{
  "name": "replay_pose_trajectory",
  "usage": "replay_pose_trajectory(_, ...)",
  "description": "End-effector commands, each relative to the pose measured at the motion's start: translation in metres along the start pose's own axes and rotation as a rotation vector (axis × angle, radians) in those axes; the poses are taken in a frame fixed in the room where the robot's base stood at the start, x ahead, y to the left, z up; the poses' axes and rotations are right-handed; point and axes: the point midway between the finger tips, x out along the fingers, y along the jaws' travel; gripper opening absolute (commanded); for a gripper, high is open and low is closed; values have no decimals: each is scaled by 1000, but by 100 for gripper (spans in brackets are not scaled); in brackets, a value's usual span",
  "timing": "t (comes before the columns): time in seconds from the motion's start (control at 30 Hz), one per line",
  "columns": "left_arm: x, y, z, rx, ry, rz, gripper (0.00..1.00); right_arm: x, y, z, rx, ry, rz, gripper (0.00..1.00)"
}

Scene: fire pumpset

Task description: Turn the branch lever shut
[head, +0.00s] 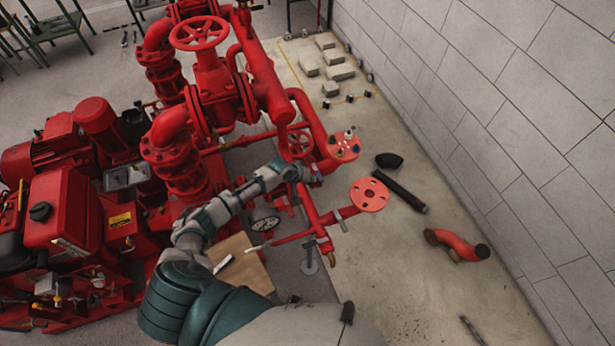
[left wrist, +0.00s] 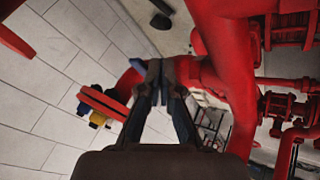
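The red branch pipework (head: 310,215) stands right of the pump set, with a flat round flange (head: 369,195) at its end. A small grey lever-like part (head: 341,221) sits on the branch below the flange; I cannot tell for sure that it is the branch lever. My left gripper (head: 314,174) is at the upper part of this pipework, beside a red pipe. In the left wrist view its fingers (left wrist: 164,72) come close together at the tips, in front of red pipe. A blue-grey piece (left wrist: 139,67) shows at the tips; whether it is gripped is unclear. My right gripper is out of view.
A red handwheel (head: 300,142) and a flange with small coloured parts (head: 343,147) are close above my left gripper. A block wall (head: 500,110) bounds the right side.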

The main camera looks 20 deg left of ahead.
Motion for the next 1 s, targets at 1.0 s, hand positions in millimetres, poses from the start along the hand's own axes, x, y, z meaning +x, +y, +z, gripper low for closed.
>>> replay_pose_trajectory(1.0, -119, -3, -1, -1, 2, 0, 0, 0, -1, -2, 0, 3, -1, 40)
